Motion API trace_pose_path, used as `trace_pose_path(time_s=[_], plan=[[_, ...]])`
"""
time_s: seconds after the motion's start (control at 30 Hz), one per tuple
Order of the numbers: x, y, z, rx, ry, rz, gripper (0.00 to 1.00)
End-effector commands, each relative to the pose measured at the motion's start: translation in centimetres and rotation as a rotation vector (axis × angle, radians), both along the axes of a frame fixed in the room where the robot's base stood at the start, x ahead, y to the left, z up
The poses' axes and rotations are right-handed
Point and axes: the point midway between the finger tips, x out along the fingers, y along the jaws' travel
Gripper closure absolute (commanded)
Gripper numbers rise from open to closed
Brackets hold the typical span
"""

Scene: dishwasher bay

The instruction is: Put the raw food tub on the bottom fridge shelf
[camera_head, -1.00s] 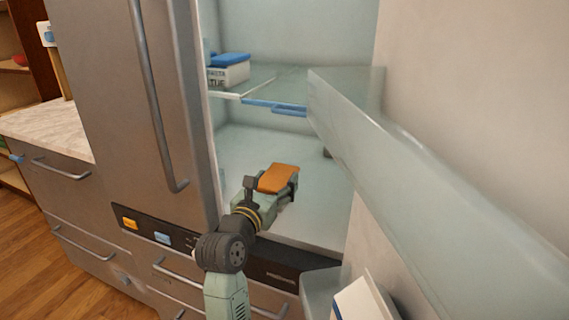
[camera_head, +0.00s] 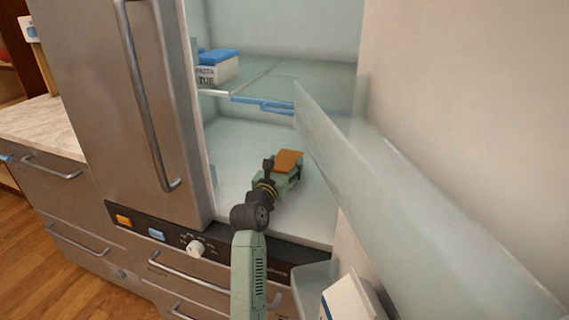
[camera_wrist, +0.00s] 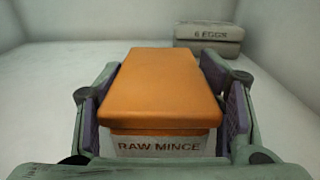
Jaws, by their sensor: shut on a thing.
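The raw food tub, with an orange lid (camera_head: 289,158) and a white side reading "RAW MINCE", is inside the lower fridge compartment. It also shows large in the wrist view (camera_wrist: 160,85). My gripper (camera_head: 284,171) is shut on the tub, with a finger along each side (camera_wrist: 160,115). The tub looks level, above or on the pale bottom shelf (camera_head: 235,150); I cannot tell whether it touches. My gripper hides its underside.
A grey box reading "6 EGGS" (camera_wrist: 209,38) sits behind the tub to the right. Bottom shelf space left is clear.

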Motion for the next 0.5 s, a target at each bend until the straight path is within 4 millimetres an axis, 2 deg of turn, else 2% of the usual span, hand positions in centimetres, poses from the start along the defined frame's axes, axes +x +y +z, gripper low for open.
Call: trace_pose_path(time_s=[0.33,0.37,0.5], plan=[[-0.05,0.01,-0.21,0.0,-0.005,0.0,0.82],[-0.05,-0.01,-0.41,0.0,-0.002,-0.001,0.38],[-0.04,-0.01,-0.36,0.0,-0.002,-0.001,0.29]])
